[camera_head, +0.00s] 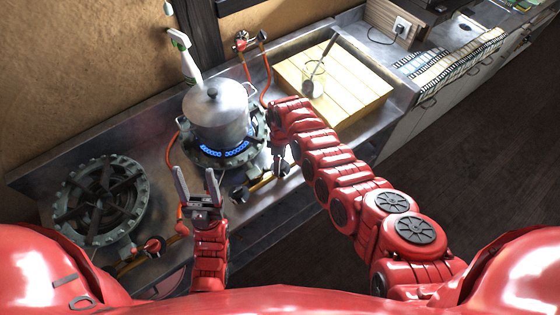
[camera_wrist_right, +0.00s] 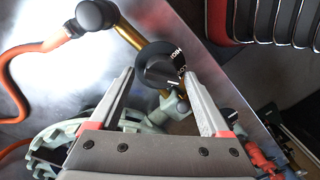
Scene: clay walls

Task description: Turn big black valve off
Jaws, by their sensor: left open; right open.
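A big black valve knob (camera_wrist_right: 158,66) with white lettering shows in the right wrist view, on a brass pipe beside the burner. My right gripper (camera_wrist_right: 160,78) is open, with its fingertips on either side of the knob in the picture; I cannot tell whether they touch it. The lit burner (camera_head: 226,151) shows a blue flame under a lidded metal pot (camera_head: 216,112). My left gripper (camera_head: 199,188) is open and empty in front of this burner.
A second, unlit burner (camera_head: 100,200) stands at the left. A wooden board (camera_head: 350,88) bears a glass jar (camera_head: 314,80). Wall valves (camera_head: 250,40) are at the back.

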